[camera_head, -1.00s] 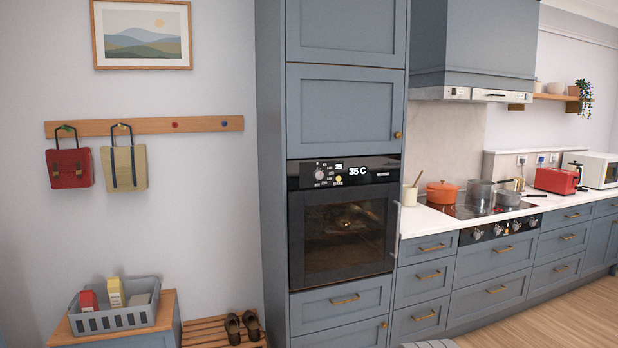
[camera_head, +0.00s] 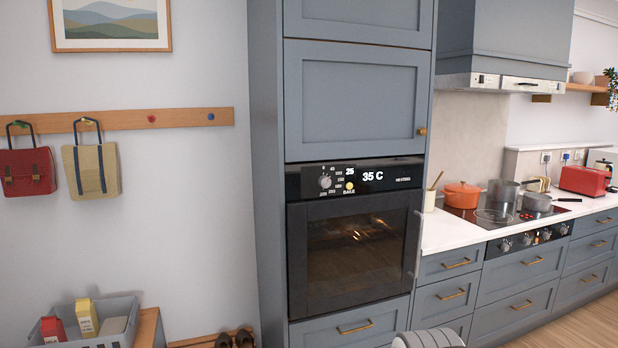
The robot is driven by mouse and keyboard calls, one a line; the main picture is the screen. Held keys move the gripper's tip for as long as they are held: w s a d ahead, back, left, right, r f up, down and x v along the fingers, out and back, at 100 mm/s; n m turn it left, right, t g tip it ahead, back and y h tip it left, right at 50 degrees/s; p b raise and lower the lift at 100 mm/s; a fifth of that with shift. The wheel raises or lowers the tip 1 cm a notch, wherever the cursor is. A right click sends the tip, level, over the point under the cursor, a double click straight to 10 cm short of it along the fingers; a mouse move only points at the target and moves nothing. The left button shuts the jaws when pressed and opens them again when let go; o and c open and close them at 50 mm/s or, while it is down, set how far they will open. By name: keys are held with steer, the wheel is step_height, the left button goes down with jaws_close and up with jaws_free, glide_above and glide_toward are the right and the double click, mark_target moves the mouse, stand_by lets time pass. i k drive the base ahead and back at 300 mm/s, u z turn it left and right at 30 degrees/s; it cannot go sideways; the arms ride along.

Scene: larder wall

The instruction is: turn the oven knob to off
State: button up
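The black built-in oven (camera_head: 356,240) sits in a tall blue-grey cabinet. Its round knob (camera_head: 325,182) is at the left end of the black control panel, with a ring of small numbers around it. The knob's pointer is too small to read surely. The oven door is shut, with a warm glow behind its glass. My gripper is not in view. A grey rounded piece at the bottom edge may be part of my arm.
A vertical oven handle (camera_head: 417,245) stands out at the door's right side. A worktop with a hob (camera_head: 495,213), pots and a red toaster (camera_head: 583,180) runs to the right. A grey basket (camera_head: 105,337) stands low at the left.

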mark_target(324, 182)
steer(key=u, duration=0.15)
steer(key=i, duration=1.1)
steer(key=u, duration=0.3)
